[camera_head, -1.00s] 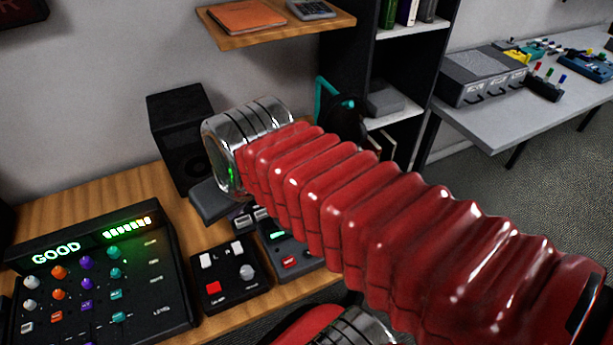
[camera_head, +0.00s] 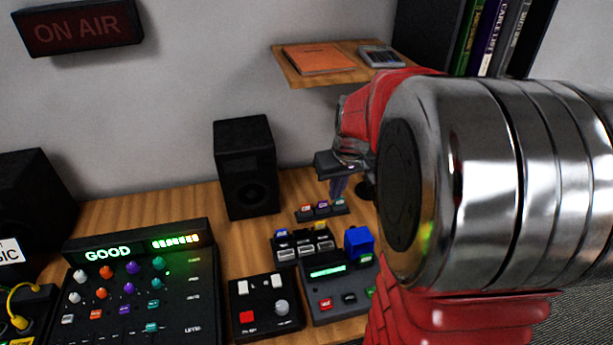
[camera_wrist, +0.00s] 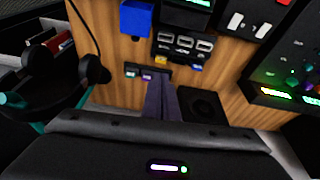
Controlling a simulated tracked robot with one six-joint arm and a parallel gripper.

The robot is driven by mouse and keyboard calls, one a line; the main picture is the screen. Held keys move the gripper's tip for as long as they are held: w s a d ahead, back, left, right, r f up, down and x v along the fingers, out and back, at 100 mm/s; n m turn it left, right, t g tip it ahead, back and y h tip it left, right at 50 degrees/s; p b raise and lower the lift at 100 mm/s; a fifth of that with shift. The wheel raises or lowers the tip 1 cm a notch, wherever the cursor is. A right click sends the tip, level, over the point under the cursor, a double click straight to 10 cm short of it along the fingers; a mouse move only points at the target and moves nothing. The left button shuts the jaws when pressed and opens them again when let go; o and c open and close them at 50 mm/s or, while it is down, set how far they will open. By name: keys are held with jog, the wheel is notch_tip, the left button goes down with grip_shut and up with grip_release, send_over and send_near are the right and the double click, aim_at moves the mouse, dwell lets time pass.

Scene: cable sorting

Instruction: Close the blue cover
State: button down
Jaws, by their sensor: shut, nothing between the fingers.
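The blue cover (camera_head: 358,241) stands up at the back right corner of a grey device with a green display (camera_head: 328,272). In the wrist view, the blue cover (camera_wrist: 136,18) is at the top, left of centre. I cannot make out its hinge or what lies under it. My gripper (camera_head: 338,192) is shut and empty, pointing down behind the cover and apart from it. In the wrist view, the closed fingers of my gripper (camera_wrist: 159,84) lie below the cover, over the wooden desk. My arm hides the area right of the device.
A box with several slots (camera_head: 303,246) and a small button strip (camera_head: 322,209) lie near the cover. A black speaker (camera_head: 246,167) stands behind, left of my gripper. A shelf (camera_head: 330,72) hangs above. In the wrist view, black headphones (camera_wrist: 50,75) are at left.

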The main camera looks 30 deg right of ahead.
aim_at(357, 240)
jog(key=d+f, duration=0.5)
jog(key=d, duration=0.3)
jog(key=shift+w+m+g, duration=0.3)
jog(key=shift+f, duration=0.1)
jog(key=shift+s+a+f, duration=0.1)
jog(key=shift+s+f, duration=0.15)
jog(key=shift+f, duration=1.25)
jog(key=shift+s+a+f, duration=0.1)
jog(key=shift+s+f, duration=0.15)
jog(key=shift+f, duration=1.3)
jog(key=shift+s+a+f, duration=0.1)
jog(key=shift+s+f, duration=0.15)
jog(key=shift+f, duration=1.25)
jog(key=shift+a+r, duration=0.15)
jog(key=shift+s, duration=0.2)
